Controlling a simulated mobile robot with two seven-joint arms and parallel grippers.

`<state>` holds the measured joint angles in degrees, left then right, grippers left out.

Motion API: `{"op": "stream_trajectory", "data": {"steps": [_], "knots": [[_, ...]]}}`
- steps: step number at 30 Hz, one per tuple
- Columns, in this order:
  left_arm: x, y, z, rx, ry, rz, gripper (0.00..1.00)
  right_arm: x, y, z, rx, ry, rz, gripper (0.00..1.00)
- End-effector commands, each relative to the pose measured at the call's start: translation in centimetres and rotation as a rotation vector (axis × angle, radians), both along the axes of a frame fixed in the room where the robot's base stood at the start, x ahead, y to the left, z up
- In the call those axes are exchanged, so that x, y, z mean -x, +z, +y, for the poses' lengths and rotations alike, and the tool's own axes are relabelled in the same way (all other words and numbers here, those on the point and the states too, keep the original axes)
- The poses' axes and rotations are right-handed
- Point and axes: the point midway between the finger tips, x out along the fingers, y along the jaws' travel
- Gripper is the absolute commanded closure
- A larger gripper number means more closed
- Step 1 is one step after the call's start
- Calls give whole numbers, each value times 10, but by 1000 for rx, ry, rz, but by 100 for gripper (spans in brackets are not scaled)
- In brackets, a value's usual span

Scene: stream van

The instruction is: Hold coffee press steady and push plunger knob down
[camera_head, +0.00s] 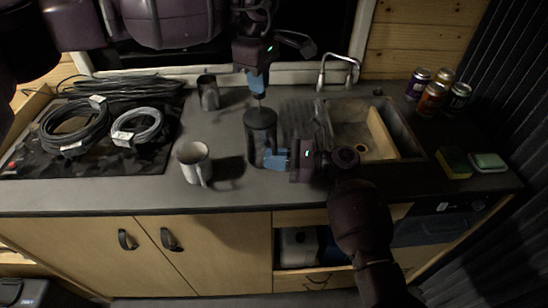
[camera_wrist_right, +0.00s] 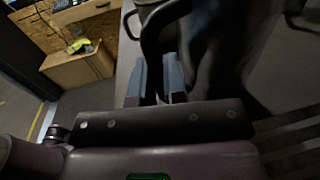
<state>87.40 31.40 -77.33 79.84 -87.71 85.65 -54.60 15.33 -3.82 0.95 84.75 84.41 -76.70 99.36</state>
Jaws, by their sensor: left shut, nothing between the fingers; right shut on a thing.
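The dark coffee press (camera_head: 261,126) stands upright on the grey counter, left of the sink. My right gripper (camera_head: 266,159) comes from the right and is shut on the press's handle, low on the body. The right wrist view shows the curved dark handle (camera_wrist_right: 151,38) running down between the blue fingers (camera_wrist_right: 160,85), with the press body beside it. My left gripper (camera_head: 259,94) points straight down above the press, shut and empty, its tips at the top of the plunger. The thin plunger rod shows just above the lid; the knob is too small or hidden to make out.
A light mug (camera_head: 193,162) stands to the left of the press, and a dark metal cup (camera_head: 208,93) behind left. The sink (camera_head: 400,135) with its faucet (camera_head: 339,70) lies to the right. Coiled cables (camera_head: 75,127) cover the left end. Several cans (camera_head: 431,98) stand far right.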

Motion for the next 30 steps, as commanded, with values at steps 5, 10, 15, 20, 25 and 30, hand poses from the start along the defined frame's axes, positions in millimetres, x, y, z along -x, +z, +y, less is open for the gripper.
{"op": "stream_trajectory", "data": {"steps": [5, 10, 15, 20, 25, 30], "knots": [[0, -7, 0, 0, 0, 1, 100, 0, 0, 0, -1, 1, -1, 100], [0, -12, 0, 0, 0, 1, 100, 0, 0, 0, -1, 1, -1, 100], [0, -18, 0, 0, 0, 2, 100, 0, 0, 0, -1, 1, -1, 100], [0, -23, 0, -1, 1, 2, 100, 0, 0, 0, -1, 0, -1, 100], [0, -29, 0, -2, 0, 1, 100, 0, 0, 0, -1, 0, -1, 100], [0, -32, 0, -1, 0, 0, 100, 0, 0, 0, -1, 0, -1, 100]]}}
